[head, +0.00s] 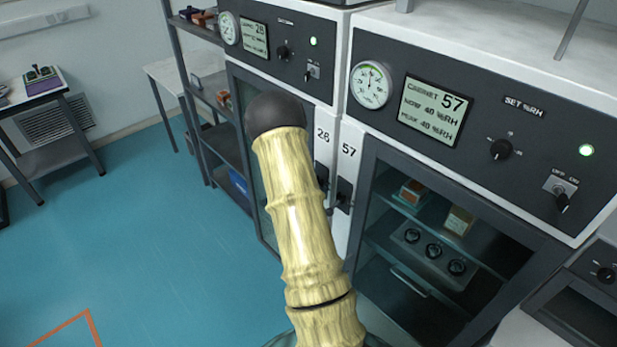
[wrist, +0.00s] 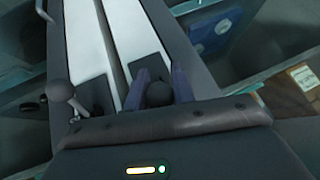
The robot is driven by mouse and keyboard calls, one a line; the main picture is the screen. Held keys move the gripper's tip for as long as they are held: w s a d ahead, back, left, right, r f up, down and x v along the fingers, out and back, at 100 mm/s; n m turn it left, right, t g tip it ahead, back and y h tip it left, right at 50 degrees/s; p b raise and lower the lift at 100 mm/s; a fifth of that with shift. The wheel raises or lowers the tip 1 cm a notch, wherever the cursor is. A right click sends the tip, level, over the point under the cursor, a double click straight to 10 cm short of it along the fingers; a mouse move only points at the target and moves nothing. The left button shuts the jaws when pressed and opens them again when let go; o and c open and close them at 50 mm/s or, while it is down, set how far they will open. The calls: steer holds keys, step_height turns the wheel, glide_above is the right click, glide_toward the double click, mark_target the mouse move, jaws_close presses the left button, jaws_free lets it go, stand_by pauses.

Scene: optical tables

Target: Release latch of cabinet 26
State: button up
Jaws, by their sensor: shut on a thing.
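Cabinet 26 (head: 268,45) stands left of cabinet 57 in the head view, its door looking closed and largely hidden by my arm. Its latch plate (head: 322,174) shows dark below the "26" label (head: 323,140). In the wrist view, my gripper (wrist: 160,86) has its two fingers on either side of a dark round latch knob (wrist: 159,95), shut on it, over a dark plate on the right white strip. I take this as the latch of cabinet 26; no label shows there. The head view hides my gripper behind my arm.
Cabinet 57 (head: 440,112) stands close beside, with its own latch (head: 344,193). A ball-ended lever (wrist: 62,92) on the neighbouring strip stands near my gripper. Shelving (head: 195,85) is left of cabinet 26. Blue floor (head: 140,240) is open at left.

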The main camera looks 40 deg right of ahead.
steer(key=shift+d+r+y+p, duration=0.1)
steer(key=shift+r+y+p, duration=0.15)
steer(key=shift+y+p, duration=0.45)
steer(key=o, duration=1)
steer(key=p+v, duration=0.1)
steer(key=v, duration=1)
steer(key=p+v, duration=0.1)
steer(key=v, duration=0.5)
steer(key=shift+w+a+r+p, duration=0.1)
steer(key=shift+w+a+p, duration=0.05)
steer(key=shift+a+p, duration=0.2)
